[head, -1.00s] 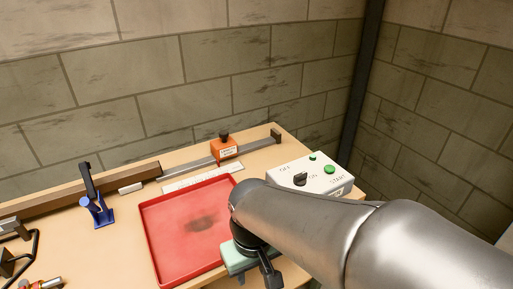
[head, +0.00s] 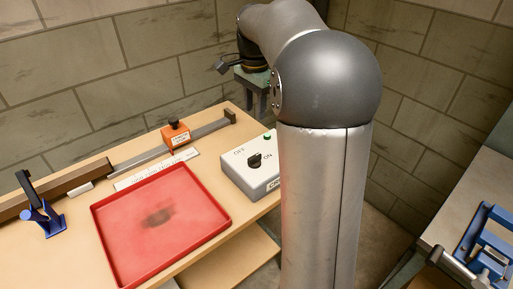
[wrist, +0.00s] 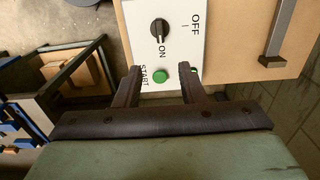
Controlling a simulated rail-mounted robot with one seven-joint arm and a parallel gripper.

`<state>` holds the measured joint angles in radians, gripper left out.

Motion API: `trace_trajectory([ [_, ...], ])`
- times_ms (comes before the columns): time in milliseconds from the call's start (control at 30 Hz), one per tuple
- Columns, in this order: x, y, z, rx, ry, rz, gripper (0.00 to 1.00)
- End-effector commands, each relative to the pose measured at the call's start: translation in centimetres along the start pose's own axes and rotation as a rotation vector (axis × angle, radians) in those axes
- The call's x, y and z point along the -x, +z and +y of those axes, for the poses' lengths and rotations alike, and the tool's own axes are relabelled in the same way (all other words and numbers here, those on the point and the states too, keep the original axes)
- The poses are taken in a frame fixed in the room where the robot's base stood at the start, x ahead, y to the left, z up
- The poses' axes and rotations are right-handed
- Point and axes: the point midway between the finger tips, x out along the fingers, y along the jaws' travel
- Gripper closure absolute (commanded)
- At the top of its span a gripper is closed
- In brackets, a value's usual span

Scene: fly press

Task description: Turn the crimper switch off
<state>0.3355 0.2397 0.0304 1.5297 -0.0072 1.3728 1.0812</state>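The crimper switch is a black rotary knob (head: 255,161) on a white control box (head: 235,177) at the table's right end, labelled OFF and ON. In the wrist view the knob (wrist: 159,29) lies in line with the ON label, with OFF off to its right. A green START button (wrist: 160,76) shows between my fingers in that view. My gripper (wrist: 159,72) is open and empty, its fingertips overlapping the box's near edge in the picture. In the head view my gripper (head: 262,101) hangs above and behind the box, apart from it.
A red tray (head: 193,248) lies left of the box. A second table with a blue device (head: 487,245) stands at the right. Block walls close off the back.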

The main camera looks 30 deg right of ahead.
Motion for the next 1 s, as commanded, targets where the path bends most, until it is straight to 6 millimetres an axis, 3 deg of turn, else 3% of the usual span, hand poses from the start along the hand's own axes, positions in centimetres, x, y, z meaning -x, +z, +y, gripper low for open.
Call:
trace_trajectory([
  [700,-14.3,0.1,0.1,0.004,0.003,-0.002,0.64],
  [1000,-16.6,0.1,0.1,0.005,0.001,0.0,0.64],
])
